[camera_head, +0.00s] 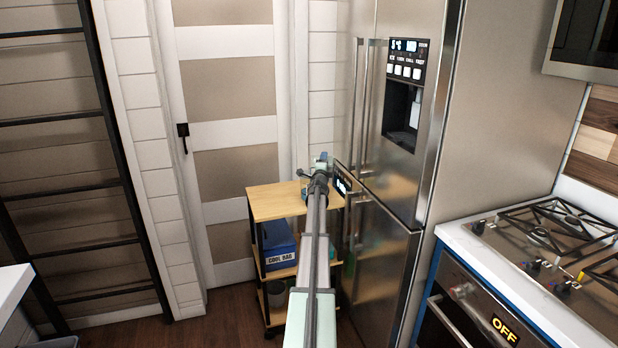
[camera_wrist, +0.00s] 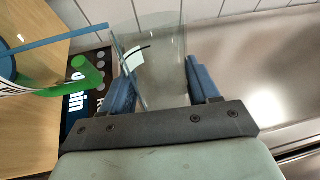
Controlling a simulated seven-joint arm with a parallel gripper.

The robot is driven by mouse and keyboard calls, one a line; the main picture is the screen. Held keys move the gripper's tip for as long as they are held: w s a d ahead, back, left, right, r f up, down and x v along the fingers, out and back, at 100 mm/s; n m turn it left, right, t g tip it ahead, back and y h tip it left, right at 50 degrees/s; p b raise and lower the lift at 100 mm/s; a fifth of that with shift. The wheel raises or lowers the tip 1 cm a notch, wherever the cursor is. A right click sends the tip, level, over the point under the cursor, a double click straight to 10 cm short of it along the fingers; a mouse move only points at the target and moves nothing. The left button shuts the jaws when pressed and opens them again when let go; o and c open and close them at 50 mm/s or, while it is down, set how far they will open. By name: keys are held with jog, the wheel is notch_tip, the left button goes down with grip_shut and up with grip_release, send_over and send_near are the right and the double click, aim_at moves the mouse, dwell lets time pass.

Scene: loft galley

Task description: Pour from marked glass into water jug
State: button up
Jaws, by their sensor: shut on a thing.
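My gripper (camera_wrist: 162,80) is shut on a clear glass (camera_wrist: 168,50), with one blue finger on each side of it. The glass bears a white label with a dark stroke on its left side. Its contents are hard to make out. A vessel with a green handle (camera_wrist: 78,82) and blue rim stands at the left edge in the wrist view, partly cut off; it looks like the water jug. The glass is to the right of that handle. In the head view my gripper (camera_head: 320,172) is over the back of the trolley top, and my arm hides much there.
The wooden trolley (camera_head: 268,206) holds a blue cool bag (camera_head: 278,244) on a lower shelf. A steel fridge (camera_head: 400,175) stands close on the right. A dark lettered panel (camera_wrist: 82,95) lies beside the green handle. A white door (camera_head: 228,125) is behind.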

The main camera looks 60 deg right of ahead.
jog(key=shift+w+r+n, duration=0.1)
jog(key=shift+r+n, duration=0.1)
jog(key=shift+n, duration=0.2)
